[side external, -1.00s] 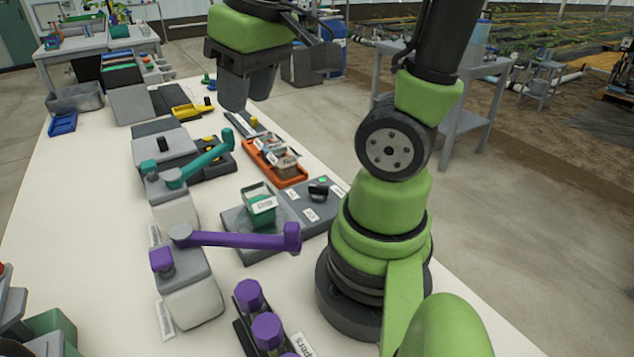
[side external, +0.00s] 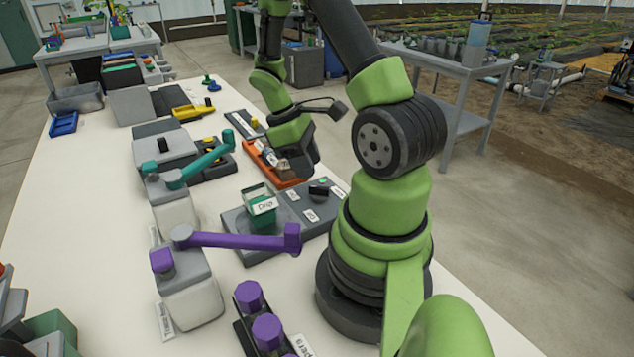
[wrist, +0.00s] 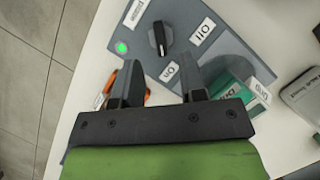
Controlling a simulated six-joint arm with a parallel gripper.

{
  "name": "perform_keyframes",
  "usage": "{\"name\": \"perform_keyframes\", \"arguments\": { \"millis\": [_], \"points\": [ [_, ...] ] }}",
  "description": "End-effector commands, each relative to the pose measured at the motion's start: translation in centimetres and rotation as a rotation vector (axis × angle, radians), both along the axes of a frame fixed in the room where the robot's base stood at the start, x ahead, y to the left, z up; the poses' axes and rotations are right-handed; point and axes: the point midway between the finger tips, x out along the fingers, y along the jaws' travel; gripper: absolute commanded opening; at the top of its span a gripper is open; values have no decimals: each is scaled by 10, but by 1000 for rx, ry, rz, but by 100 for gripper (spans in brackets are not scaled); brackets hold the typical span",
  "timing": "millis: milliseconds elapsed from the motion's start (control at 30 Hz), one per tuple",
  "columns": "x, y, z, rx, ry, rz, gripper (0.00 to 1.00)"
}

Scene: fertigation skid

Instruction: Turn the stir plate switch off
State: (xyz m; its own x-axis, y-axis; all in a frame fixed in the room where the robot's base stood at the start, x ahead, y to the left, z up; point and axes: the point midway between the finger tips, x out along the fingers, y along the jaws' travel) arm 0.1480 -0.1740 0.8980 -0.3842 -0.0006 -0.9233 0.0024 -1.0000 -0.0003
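The stir plate (side external: 285,233) is a grey slab on the white bench, right beside my arm's base. Its black switch knob (wrist: 160,38) shows in the wrist view, just ahead of my fingertips, and also in the side view (side external: 319,190). The knob's pale mark appears to point toward the "On" label (wrist: 169,72). The "Off" label (wrist: 202,30) lies to its right. A small light (wrist: 122,48) glows green. My gripper (wrist: 162,78) is open and empty, pointing toward the knob, fingers apart and not touching it. In the side view its fingertips are partly hidden.
A green container with a "Drip" label (side external: 259,207) stands on the stir plate. An orange tray (side external: 262,158) lies behind it. A purple-handled lever (side external: 235,239) and a teal-handled one (side external: 205,160) reach over the bench nearby.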

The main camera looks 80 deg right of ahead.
Motion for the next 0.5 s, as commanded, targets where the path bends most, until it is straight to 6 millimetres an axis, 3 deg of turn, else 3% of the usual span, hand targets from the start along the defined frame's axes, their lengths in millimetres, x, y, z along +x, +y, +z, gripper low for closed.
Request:
{"name": "perform_keyframes", "arguments": {
  "millis": [200, 500],
  "points": [
    [-15, 1, -35, 4, 3, -2, 38],
    [-21, 1, -49, 1, -1, -3, 38]
  ]
}}
